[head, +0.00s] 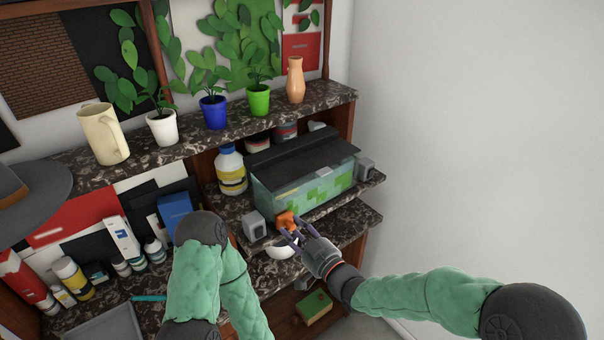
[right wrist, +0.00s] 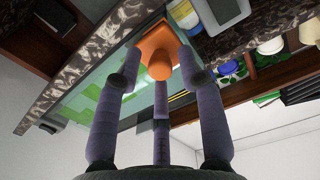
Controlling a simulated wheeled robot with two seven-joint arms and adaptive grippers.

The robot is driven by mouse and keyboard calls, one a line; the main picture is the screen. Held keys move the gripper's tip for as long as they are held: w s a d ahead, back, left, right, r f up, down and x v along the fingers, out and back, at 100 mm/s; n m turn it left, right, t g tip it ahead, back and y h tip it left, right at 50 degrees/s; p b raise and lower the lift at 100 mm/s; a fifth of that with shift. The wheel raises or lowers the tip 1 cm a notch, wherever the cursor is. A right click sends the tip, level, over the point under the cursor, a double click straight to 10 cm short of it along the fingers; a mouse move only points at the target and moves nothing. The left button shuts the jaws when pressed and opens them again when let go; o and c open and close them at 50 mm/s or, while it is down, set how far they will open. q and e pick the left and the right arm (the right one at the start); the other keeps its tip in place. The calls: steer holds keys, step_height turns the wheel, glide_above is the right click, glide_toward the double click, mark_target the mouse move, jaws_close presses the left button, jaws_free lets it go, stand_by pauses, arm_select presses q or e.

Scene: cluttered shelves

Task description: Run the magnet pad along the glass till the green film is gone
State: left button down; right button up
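The glass tank (head: 275,196) with a dark lid stands on the middle shelf. Green film lies in blocky patches (head: 343,182) on its front glass, mostly toward the right; patches also show in the right wrist view (right wrist: 88,103). The orange magnet pad (head: 285,219) is at the lower left of the front glass, and it also shows in the right wrist view (right wrist: 158,62). My right gripper (head: 291,234) has its fingers closed around the pad's knob, close in front of the glass. My left arm rises at the bottom, but its gripper is not visible.
Grey boxes (head: 254,226) (head: 366,169) flank the tank at the shelf edge. A blue-capped bottle (head: 231,170) stands left of it. Potted plants, a pitcher (head: 104,134) and an orange vase (head: 296,80) line the shelf above. A white bowl (head: 283,251) sits below. Open space lies right of the shelves.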

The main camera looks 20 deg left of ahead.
jaws_close()
steer(key=shift+w+d+r, duration=0.15)
steer(key=shift+r, duration=0.25)
steer(key=shift+w+d+r, duration=0.1)
steer(key=shift+w+r, duration=0.05)
steer(key=shift+r, duration=0.25)
steer(key=shift+w+d+f, duration=0.1)
steer(key=shift+w+d, duration=0.6)
steer(key=shift+w, duration=0.15)
steer(key=shift+w+d, duration=0.6)
steer(key=shift+w, duration=0.15)
steer(key=shift+w+d, duration=0.55)
steer(key=shift+w, duration=0.2)
